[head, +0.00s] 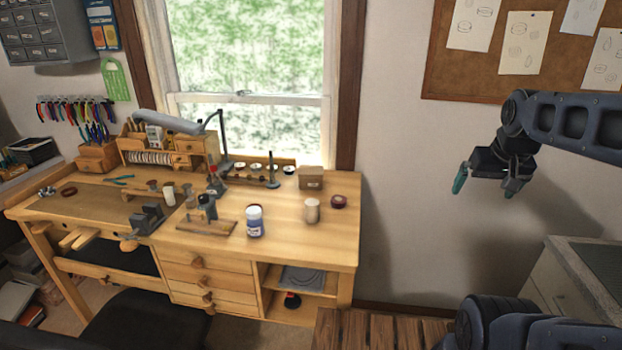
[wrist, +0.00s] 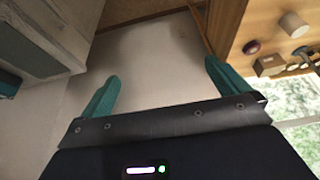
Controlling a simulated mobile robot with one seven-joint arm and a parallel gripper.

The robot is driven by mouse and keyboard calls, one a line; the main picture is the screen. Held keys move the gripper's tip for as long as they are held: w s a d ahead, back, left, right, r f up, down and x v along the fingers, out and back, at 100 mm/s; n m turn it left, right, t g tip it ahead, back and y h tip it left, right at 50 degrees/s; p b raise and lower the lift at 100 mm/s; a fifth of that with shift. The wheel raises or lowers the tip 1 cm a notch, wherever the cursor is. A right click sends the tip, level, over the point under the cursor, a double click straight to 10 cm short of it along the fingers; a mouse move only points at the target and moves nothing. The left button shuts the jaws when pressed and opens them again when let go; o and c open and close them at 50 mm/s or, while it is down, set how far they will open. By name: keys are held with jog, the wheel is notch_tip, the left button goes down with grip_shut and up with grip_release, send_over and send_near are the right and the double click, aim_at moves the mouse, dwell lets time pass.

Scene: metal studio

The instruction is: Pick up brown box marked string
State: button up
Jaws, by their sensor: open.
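A small brown box (head: 311,178) stands on the wooden workbench (head: 300,243) near its back right, below the window. Any marking on it is too small to read. The box also shows in the wrist view (wrist: 270,65) at the upper right, on the bench. My gripper (head: 489,187) is raised in front of the wall, well to the right of the bench and apart from the box. In the wrist view its two teal fingers (wrist: 160,80) are spread with nothing between them.
A cream cylinder (head: 312,211) and a dark red round item (head: 338,201) stand just in front of the box. A white and blue jar (head: 254,221) is farther left. A grey-topped cabinet (head: 575,280) stands at right. A slatted wooden surface (head: 385,330) is at the bottom.

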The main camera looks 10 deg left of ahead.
jog(key=w+a+r+n+t+y, duration=0.2)
jog(key=w+a+y, duration=0.1)
jog(key=w+a, duration=1.1)
jog(key=t+h, duration=0.1)
jog(key=t, duration=0.6)
send_over(311, 173)
jog(key=s, duration=0.2)
notch_tip(311, 173, down, 16)
jog(key=shift+w+f, duration=0.1)
jog(key=shift+f, duration=2.75)
jog(key=x, duration=0.5)
jog(key=shift+d+f, duration=0.1)
jog(key=shift+f, duration=0.25)
jog(key=c, duration=0.9)
jog(key=shift+r, duration=0.1)
